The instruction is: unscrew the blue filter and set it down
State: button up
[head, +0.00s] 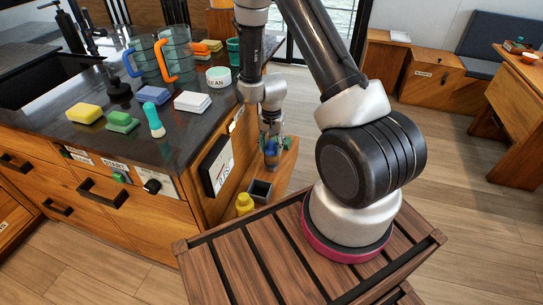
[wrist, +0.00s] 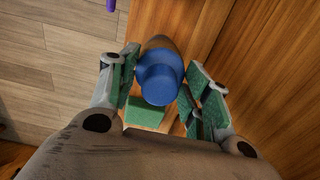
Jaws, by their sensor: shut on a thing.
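The blue filter (wrist: 160,80) is a rounded blue piece with a narrower cap, seen end-on in the wrist view. My gripper (wrist: 163,76) has its green-padded fingers on both sides of it and is shut on it. In the head view my gripper (head: 271,143) points down beside the counter's end, with a bit of the blue filter (head: 271,154) showing between the fingers. Whether the filter is still threaded onto anything is hidden.
A small dark open box (head: 260,191) and a yellow bottle (head: 244,204) stand below my gripper by the wooden cabinet. A framed sign (head: 216,165) is on the counter's end. Sponges, a blue-handled jug and an orange-handled jug (head: 178,55) crowd the dark countertop.

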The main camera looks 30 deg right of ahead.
jog(key=shift+n, duration=0.8)
jog(key=shift+n, duration=0.9)
jog(key=shift+n, duration=0.9)
jog(key=shift+n, duration=0.8)
